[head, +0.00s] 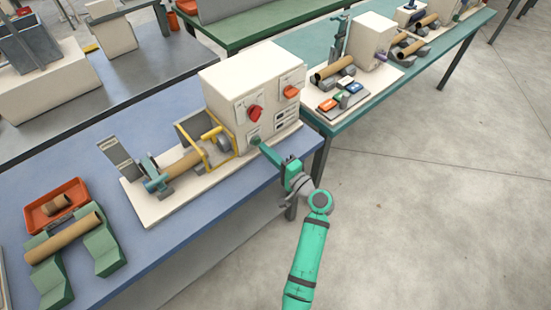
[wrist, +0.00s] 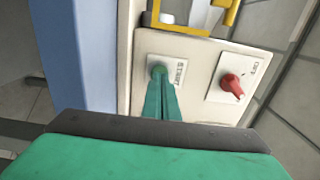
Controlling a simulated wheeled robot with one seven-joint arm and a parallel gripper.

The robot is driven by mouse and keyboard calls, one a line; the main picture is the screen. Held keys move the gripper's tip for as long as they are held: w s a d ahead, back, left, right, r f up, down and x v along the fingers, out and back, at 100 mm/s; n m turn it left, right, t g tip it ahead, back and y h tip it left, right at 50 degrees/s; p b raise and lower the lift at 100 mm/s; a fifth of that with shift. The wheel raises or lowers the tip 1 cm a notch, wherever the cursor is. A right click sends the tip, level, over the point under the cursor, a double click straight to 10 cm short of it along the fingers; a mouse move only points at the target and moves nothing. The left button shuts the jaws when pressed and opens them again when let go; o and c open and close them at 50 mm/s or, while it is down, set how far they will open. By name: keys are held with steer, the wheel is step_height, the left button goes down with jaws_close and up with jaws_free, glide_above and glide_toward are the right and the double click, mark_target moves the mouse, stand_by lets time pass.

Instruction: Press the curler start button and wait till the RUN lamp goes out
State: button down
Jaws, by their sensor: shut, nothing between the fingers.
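The curler is a cream box (head: 245,80) on a cream base plate at the right end of the blue bench. Its green start button (wrist: 158,70), beside a "START" label, sits low on the front panel. My green gripper (wrist: 163,88) is shut and empty, with its fingertips at the button, touching or very close; I cannot tell if the button is pushed in. In the head view my gripper (head: 263,147) reaches the panel's lower left. I cannot make out a RUN lamp or whether one is lit.
A red knob (wrist: 232,86) is right of the button. A yellow guard frame (head: 207,145) stands left of the box over a brown tube (head: 182,165). An orange tray (head: 57,203) and a tube on green cradles (head: 65,238) lie farther left. Floor to the right is clear.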

mark_target(256, 142)
steer(key=shift+w+a, duration=0.45)
steer(key=shift+w, duration=0.1)
steer(key=shift+w+a, duration=0.3)
steer(key=shift+w, duration=0.1)
steer(key=shift+w+r, duration=0.1)
steer(key=shift+w, duration=0.15)
steer(key=shift+a, duration=0.5)
steer(key=shift+s+d, duration=0.1)
steer(key=shift+d, duration=0.3)
steer(key=v, duration=1.4)
steer(key=shift+d, duration=0.35)
